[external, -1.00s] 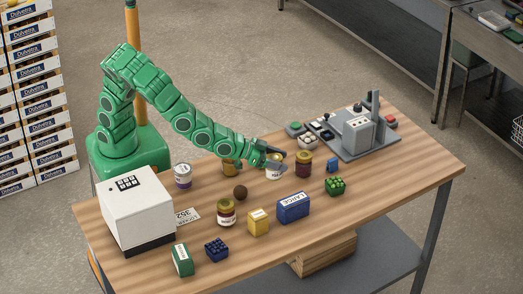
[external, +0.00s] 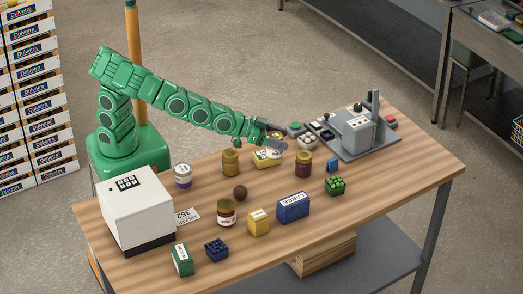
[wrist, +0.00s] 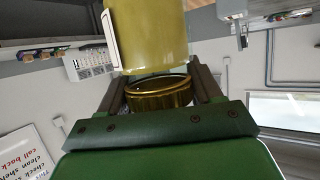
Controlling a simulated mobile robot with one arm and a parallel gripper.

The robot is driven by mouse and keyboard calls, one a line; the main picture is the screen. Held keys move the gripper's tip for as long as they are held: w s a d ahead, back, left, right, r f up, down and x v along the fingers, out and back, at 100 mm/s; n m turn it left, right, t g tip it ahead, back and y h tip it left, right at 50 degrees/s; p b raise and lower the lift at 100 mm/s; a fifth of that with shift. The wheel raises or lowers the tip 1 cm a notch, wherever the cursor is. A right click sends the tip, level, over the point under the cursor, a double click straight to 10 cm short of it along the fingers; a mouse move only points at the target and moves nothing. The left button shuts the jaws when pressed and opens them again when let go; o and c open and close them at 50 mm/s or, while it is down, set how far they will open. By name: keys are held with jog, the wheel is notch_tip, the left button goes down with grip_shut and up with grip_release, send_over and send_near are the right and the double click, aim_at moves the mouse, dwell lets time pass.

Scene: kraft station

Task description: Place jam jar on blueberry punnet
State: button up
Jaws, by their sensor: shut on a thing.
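In the wrist view the jar (wrist: 150,38) has yellowish contents, a white label and a gold lid (wrist: 158,94) between my fingers. I cannot read the label, so I cannot tell if it is the jam jar. The blueberry punnet (external: 216,250), a small dark blue block of berries, stands at the front left of the table, well away from my gripper. Its top is bare.
Other jars stand around: an amber one (external: 230,162), a dark red one (external: 303,165), a labelled one (external: 226,213) and a purple one (external: 183,176). A yellow box (external: 262,160), blue box (external: 293,208), brown ball (external: 240,193) and green box (external: 182,260) also stand here.

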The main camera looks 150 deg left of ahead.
jog(key=shift+a+r, duration=0.1)
jog(key=shift+r, duration=1)
jog(key=shift+r, duration=0.15)
